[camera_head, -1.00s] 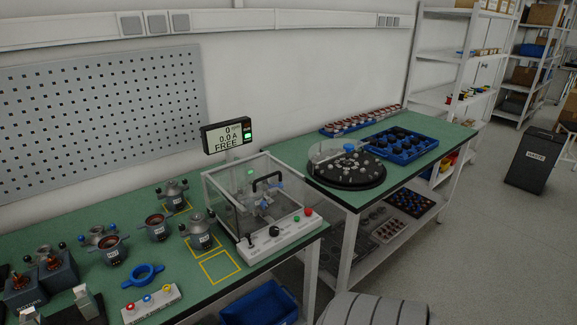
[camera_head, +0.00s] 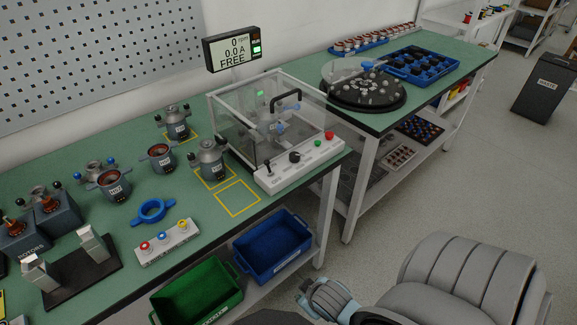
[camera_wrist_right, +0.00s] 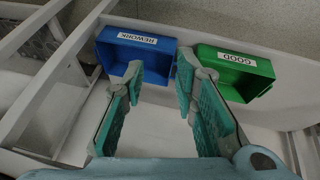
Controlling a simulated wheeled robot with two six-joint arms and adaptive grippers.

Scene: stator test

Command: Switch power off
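The test station's white control panel (camera_head: 300,168) runs along the front of a clear enclosure (camera_head: 262,112). It carries a small black toggle lever (camera_head: 268,166), a black knob (camera_head: 295,157), a green button (camera_head: 318,143) and a red button (camera_head: 329,135). The lever's position is too small to tell. The display (camera_head: 232,49) reads 0 rpm, 0.0 A and FREE, with a green indicator lit. In the right wrist view my right gripper (camera_wrist_right: 158,72) is open and empty, pointing down above two bins. My left gripper is not in view.
A blue REWORK bin (camera_head: 273,246) and a green GOOD bin (camera_head: 200,292) sit below the bench edge. Several stators and a three-button box (camera_head: 167,243) stand left of the panel. A yellow outlined square (camera_head: 238,199) beside it is empty. A round turntable (camera_head: 363,92) stands behind right.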

